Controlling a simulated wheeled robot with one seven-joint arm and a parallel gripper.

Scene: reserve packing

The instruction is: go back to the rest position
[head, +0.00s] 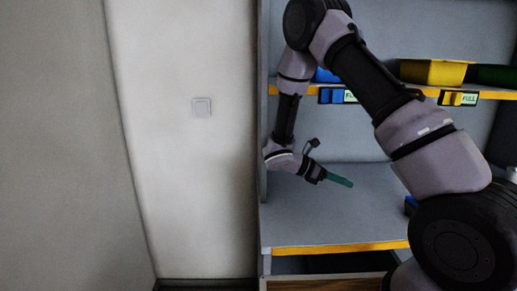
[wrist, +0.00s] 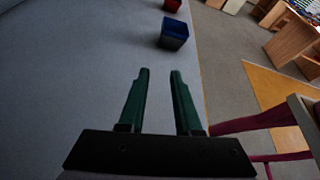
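My gripper (wrist: 160,78) shows in the wrist view with its two green fingers apart and nothing between them. My arm is bent, coming from the right edge up over the top and down to the shelf.
A blue bin (wrist: 174,33) and a red bin (wrist: 172,5) stand on the grey surface ahead of the fingers. Above, a yellow-edged shelf holds a yellow bin (head: 432,72) and a green bin (head: 494,76).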

